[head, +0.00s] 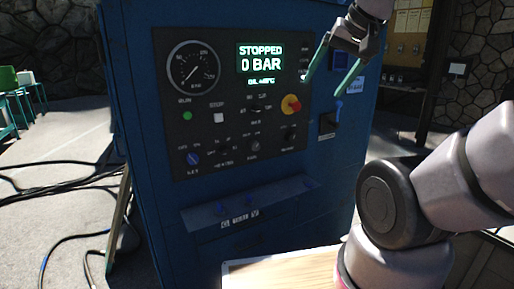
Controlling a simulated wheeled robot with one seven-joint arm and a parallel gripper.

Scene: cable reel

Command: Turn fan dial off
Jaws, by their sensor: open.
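A dark control panel (225,120) is on the front of a blue cabinet (137,110). It has several knobs: a blue one (193,159) at the lower left, and black ones at the lower middle (223,151), lower right (288,141) and upper middle (256,109). Their labels are too small to read, so I cannot tell which is the fan dial or how it is set. My gripper (323,88) is open and empty, with its greenish fingers pointing down. It shows in front of the panel's upper right edge, right of the screen and above the red-and-yellow knob.
The screen (260,58) reads "STOPPED 0 BAR". A red-and-yellow knob (291,105) and a switch with a blue handle (328,124) are near my gripper. A round gauge (194,68) is at the upper left. Dark cables (62,193) lie on the floor at left.

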